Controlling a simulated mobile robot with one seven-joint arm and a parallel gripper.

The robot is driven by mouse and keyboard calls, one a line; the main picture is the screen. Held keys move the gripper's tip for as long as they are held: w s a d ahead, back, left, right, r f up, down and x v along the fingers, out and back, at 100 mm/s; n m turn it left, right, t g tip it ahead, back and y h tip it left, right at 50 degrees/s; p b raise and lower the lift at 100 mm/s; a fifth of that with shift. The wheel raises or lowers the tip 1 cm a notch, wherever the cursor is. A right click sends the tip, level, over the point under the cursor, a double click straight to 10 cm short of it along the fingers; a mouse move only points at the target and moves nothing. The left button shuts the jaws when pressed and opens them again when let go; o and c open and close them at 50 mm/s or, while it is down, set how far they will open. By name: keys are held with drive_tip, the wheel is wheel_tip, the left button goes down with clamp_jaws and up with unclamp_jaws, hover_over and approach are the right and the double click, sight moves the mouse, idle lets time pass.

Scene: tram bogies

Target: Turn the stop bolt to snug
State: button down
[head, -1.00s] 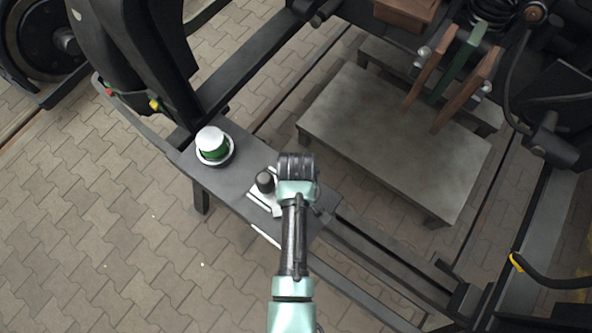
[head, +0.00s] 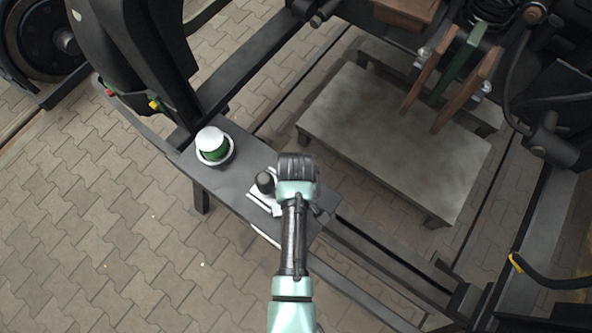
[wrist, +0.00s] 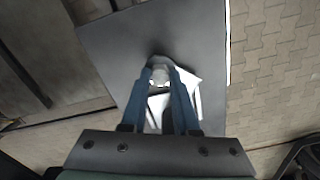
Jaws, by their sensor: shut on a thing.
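In the wrist view, the two blue-grey fingers of my gripper (wrist: 162,84) are closed around a small light-grey rounded piece, which looks like the head of the stop bolt (wrist: 160,72). It stands on a dark grey flat plate (wrist: 120,50). The bolt's lower part and its seating are hidden, so I cannot tell how far it is turned in. White pieces lie on the plate beside and below the fingers. In the head view, my arm comes down over the same plate (head: 240,184), and my wrist hides the fingertips and bolt.
A white-topped green cylinder (head: 212,142) stands in a round dish on the plate's left end. A dark upright knob (head: 265,182) shows left of my wrist. A low grey platform (head: 390,140) lies to the right. Dark frame beams surround the area; paving is open at left.

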drive_tip(key=shift+r, duration=0.1)
drive_tip(key=shift+m+p, duration=0.55)
drive_tip(key=shift+m, duration=0.55)
drive_tip(key=shift+m+p, duration=0.6)
drive_tip(key=shift+m, duration=1)
drive_tip(key=c, duration=0.7)
unclamp_jaws()
drive_tip(key=shift+o, duration=0.2)
wheel_tip(320, 180, up, 13)
drive_tip(key=b, duration=0.1)
